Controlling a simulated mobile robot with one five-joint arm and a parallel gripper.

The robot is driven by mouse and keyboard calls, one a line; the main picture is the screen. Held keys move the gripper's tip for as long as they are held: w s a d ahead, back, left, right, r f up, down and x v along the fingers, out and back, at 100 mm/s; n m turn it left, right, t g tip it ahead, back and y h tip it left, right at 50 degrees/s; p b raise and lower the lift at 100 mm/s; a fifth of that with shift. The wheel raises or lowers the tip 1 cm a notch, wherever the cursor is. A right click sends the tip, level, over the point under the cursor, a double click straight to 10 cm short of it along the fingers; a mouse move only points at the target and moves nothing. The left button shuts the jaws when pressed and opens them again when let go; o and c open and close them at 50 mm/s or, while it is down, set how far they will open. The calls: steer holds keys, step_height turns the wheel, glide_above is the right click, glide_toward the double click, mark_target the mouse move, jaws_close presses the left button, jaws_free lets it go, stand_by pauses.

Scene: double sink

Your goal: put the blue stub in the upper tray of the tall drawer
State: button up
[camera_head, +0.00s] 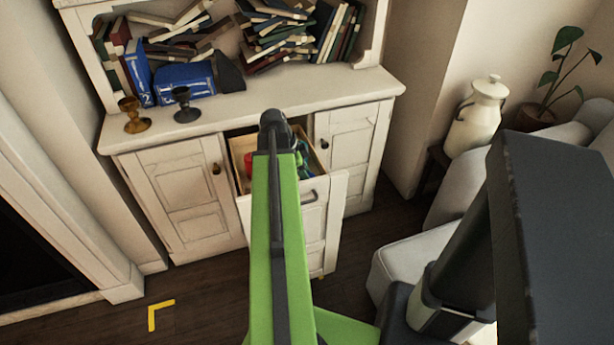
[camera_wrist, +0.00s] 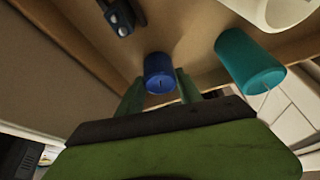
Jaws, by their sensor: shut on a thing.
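The tall drawer (camera_head: 334,212) is pulled open from the white cabinet. Its wooden upper tray (camera_head: 239,147) is partly hidden by my green arm in the head view. In the wrist view, my gripper (camera_wrist: 161,87) is shut on the blue stub (camera_wrist: 159,70), a short dark-blue cylinder between its green fingers. The tray's wooden floor (camera_wrist: 185,35) shows behind the stub. I cannot tell whether the stub touches it. In the head view the stub and fingers are hidden by the arm.
A teal cylinder (camera_wrist: 246,62), a white round thing (camera_wrist: 287,10) and a dark item with buttons (camera_wrist: 119,16) are near the stub. A red thing (camera_head: 248,163) shows in the tray. Two goblets stand on the cabinet top (camera_head: 320,95). A sofa (camera_head: 410,255) is at right.

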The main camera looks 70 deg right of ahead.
steer(key=o, duration=1.4)
steer(key=shift+r+p, duration=0.45)
steer(key=shift+p, duration=0.1)
steer(key=p+v, duration=1)
steer(key=v, duration=0.1)
steer(key=shift+w+r, duration=0.1)
steer(key=shift+w, duration=0.05)
